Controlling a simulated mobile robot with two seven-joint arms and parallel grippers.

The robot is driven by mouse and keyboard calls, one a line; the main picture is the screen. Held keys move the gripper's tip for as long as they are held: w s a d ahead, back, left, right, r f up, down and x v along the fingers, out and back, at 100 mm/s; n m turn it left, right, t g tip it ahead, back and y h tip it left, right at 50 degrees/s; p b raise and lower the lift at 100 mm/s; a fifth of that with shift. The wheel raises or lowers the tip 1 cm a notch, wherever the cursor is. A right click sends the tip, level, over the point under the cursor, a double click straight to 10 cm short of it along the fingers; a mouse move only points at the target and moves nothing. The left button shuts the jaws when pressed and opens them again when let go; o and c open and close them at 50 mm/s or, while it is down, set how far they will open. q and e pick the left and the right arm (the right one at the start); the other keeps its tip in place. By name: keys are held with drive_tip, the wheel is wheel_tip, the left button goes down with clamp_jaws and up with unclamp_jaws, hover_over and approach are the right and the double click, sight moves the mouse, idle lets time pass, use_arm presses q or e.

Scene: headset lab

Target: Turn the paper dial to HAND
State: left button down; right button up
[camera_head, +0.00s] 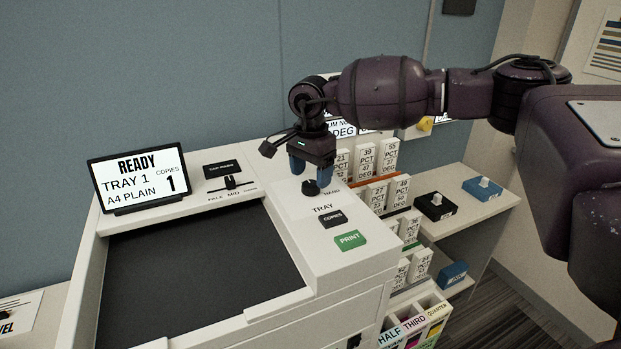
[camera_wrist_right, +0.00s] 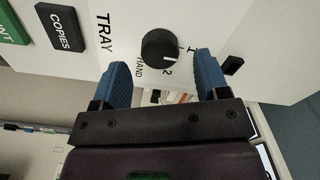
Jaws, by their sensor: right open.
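The paper dial is a round black knob (camera_head: 311,188) on the white top panel of the printer, beside the TRAY lettering. In the right wrist view the black knob (camera_wrist_right: 160,48) has the marks 1, 2 and HAND around its lower right side. My right gripper (camera_head: 311,172) is open and points down just above the knob. In the wrist view the blue fingers of this gripper (camera_wrist_right: 162,68) are spread to either side of the knob, apart from it. My left gripper is not in view.
A black COPIES button (camera_head: 332,218) and a green PRINT button (camera_head: 350,240) are on the same panel near the knob. A slider (camera_head: 231,183) and a READY screen (camera_head: 139,180) stand to the left. Several labelled white boxes (camera_head: 365,158) crowd the shelf at right.

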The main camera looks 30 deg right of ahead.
drive_tip(key=shift+f, duration=1.25)
drive_tip(key=c, duration=0.9)
